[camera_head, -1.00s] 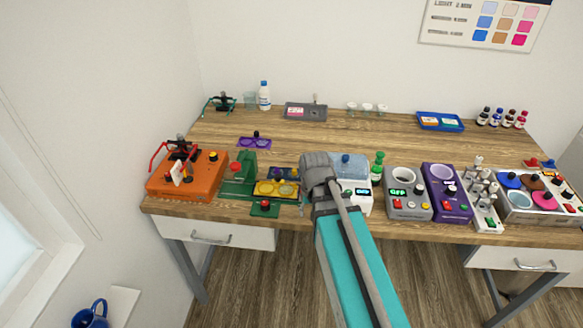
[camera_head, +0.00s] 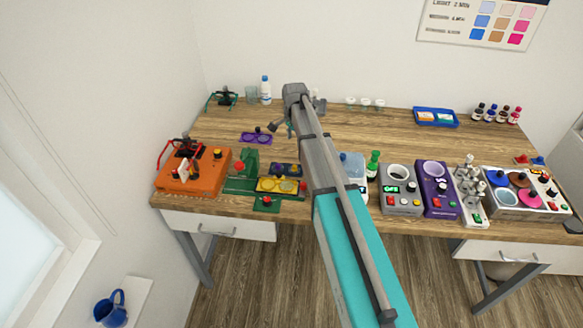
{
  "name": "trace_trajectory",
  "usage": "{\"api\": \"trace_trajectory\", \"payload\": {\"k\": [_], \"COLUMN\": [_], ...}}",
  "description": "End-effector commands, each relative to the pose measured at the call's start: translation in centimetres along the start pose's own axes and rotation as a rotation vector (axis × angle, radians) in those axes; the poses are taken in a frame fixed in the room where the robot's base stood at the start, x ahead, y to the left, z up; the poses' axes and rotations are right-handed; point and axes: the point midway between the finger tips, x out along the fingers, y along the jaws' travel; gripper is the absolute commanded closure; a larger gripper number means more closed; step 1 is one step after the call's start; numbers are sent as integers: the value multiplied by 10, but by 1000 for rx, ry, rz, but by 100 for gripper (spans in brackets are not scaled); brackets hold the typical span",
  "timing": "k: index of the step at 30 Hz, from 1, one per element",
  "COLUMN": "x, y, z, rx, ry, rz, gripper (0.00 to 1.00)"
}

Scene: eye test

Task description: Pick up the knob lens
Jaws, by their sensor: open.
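Several lens plates with small knobs are in view, and I cannot tell which one is the knob lens. A purple lens plate (camera_head: 248,138) with two round lenses and a dark knob lies alone on the left middle of the table. A yellow lens plate (camera_head: 269,186) and a dark blue lens plate (camera_head: 280,169) lie nearer the front, by a green stand (camera_head: 247,165).
An orange device (camera_head: 192,176) stands at the front left. Grey (camera_head: 399,203) and purple (camera_head: 436,203) devices stand at the front right. A white bottle (camera_head: 266,90) and a blue tray (camera_head: 436,117) are at the back. The middle right of the wooden table (camera_head: 425,143) is clear.

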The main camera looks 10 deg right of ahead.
Motion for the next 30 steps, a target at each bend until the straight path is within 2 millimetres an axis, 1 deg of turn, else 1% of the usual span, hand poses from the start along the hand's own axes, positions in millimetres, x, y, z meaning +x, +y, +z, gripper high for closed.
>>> {"api": "trace_trajectory", "payload": {"k": [10, 14, 30], "x": [1, 5, 43], "y": [0, 0, 0], "z": [0, 0, -1], "rx": [1, 1, 1], "ry": [0, 0, 0], "rz": [0, 0, 0], "gripper": [34, 34, 34]}}
